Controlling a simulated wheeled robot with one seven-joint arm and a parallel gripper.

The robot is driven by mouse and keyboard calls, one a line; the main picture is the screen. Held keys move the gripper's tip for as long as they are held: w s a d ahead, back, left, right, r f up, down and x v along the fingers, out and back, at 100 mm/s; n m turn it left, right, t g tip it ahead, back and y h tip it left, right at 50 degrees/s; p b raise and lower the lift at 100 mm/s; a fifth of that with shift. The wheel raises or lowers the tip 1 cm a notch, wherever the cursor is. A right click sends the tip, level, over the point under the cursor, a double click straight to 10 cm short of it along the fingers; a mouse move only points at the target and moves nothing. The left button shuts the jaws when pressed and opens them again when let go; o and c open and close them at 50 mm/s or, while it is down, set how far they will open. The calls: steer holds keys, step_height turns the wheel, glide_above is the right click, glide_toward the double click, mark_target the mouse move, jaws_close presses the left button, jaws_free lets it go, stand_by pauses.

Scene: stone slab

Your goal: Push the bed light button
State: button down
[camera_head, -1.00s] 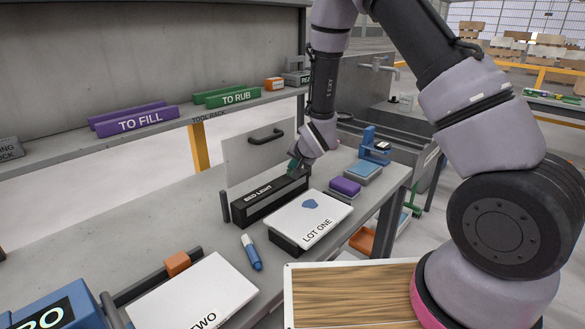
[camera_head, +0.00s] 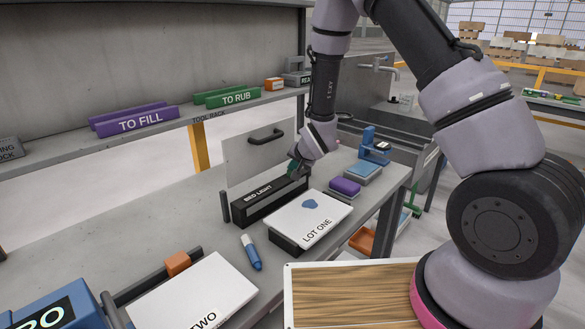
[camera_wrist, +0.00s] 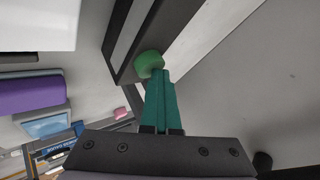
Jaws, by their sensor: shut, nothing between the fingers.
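The bed light (camera_head: 262,199) is a long black box with white "BED LIGHT" lettering, standing on the grey bench behind the LOT ONE board. Its round green button (camera_wrist: 149,64) shows at the box's end in the wrist view. My gripper (camera_wrist: 158,74) is shut and empty, its teal fingers together with their tips at the button. The tips overlap the button's lower edge in that view; whether they press it I cannot tell. In the head view my gripper (camera_head: 293,168) is at the right end of the box, and the button is hidden there.
The LOT ONE board (camera_head: 300,222) lies just in front of the box. A grey upright panel with a handle (camera_head: 265,137) stands behind it. A purple block (camera_head: 345,186) and a blue device (camera_head: 374,146) stand to the right. A blue marker (camera_head: 251,252) lies in front.

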steer(key=shift+s+d+f, duration=0.25)
steer(key=shift+s+f, duration=0.05)
steer(key=shift+w+a+r, duration=0.1)
steer(key=shift+r, duration=1.45)
steer(key=shift+w+a+r, duration=0.1)
steer(key=shift+r, duration=1.45)
steer(key=shift+d+r, duration=0.15)
steer(key=s+d+r+h, duration=0.1)
steer(key=s+d+r, duration=0.3)
steer(key=d+r, duration=0.45)
steer(key=s+d+r, duration=0.4)
steer(key=d+r, duration=0.1)
steer(key=r, duration=0.7)
steer(key=s+d+r, duration=0.2)
steer(key=s+r, duration=0.1)
steer(key=s, duration=0.4)
steer(key=s+d+r+g, duration=0.1)
steer(key=s+d+r, duration=0.2)
steer(key=s, duration=0.4)
steer(key=s+d+r, duration=0.2)
steer(key=s+r, duration=0.1)
steer(key=s, duration=0.4)
steer(key=shift+s+d+r+n+g, duration=0.15)
steer(key=shift+d+r+n+g, duration=0.15)
steer(key=shift+n, duration=0.1)
